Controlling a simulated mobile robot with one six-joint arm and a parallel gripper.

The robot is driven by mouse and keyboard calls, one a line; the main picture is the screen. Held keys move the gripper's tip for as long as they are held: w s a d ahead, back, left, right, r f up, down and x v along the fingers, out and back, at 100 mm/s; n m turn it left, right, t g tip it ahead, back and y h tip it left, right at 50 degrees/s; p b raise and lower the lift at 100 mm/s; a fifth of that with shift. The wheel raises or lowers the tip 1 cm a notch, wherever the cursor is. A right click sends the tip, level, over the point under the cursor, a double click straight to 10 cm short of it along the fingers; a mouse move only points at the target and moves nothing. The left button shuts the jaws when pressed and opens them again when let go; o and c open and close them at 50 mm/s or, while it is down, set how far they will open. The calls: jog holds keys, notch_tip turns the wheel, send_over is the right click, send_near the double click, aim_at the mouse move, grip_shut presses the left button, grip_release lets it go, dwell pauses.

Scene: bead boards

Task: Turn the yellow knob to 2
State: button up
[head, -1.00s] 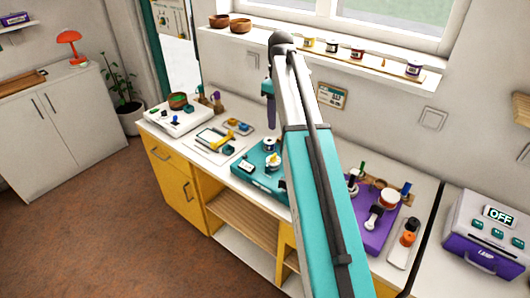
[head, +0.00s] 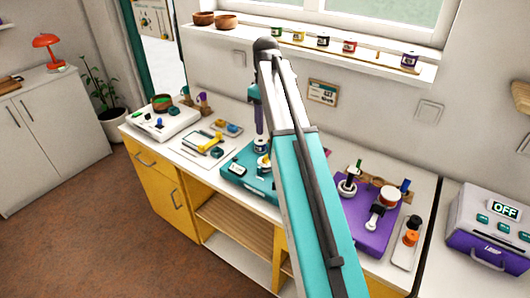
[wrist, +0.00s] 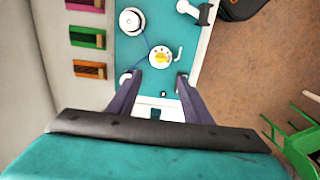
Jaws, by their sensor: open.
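The yellow knob (wrist: 161,56) sits on a white round dial on the teal board (wrist: 140,75). In the head view the yellow knob (head: 264,162) is small and partly behind my arm, on the teal board (head: 235,168). Its markings are too small to read. My gripper (wrist: 157,78) is open and empty, with its dark fingers apart on either side just below the knob in the wrist view. No contact with the knob shows. In the head view my gripper (head: 260,130) points down over the teal board.
A white round piece (wrist: 131,20) with a blue cord stands near the knob. A white curved lever (wrist: 179,53) is close on the knob's right. A purple board (head: 370,225) lies right of my arm. A white board (head: 163,124) lies at the counter's left.

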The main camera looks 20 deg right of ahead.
aim_at(265, 156)
jog(key=shift+f+p, duration=1.45)
jog(key=shift+f, duration=5.35)
